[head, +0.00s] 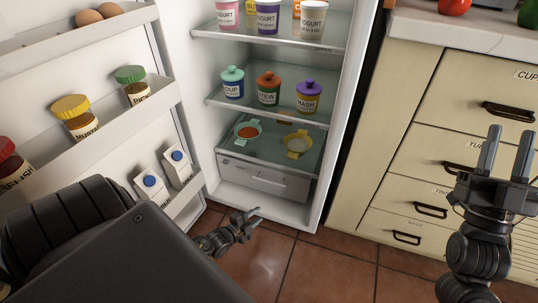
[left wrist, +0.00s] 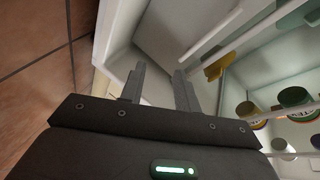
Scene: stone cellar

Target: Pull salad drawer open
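The salad drawer (head: 264,181) is the pale, clear-fronted box at the bottom of the open fridge, below the lowest glass shelf. It looks shut, pushed back inside the fridge. My left gripper (head: 256,212) is low in front of the fridge, near its bottom front edge, and appears apart from the drawer front. In the left wrist view its two fingers (left wrist: 159,85) are spread with nothing between them; pale surfaces lie beyond. My right gripper (head: 507,152) is open and empty, raised in front of the cupboards at the right.
The open fridge door (head: 98,121) with jars and cartons stands at the left, close to my left arm. Cream cupboard drawers (head: 415,199) stand right. Tiled floor (head: 330,268) is clear in front.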

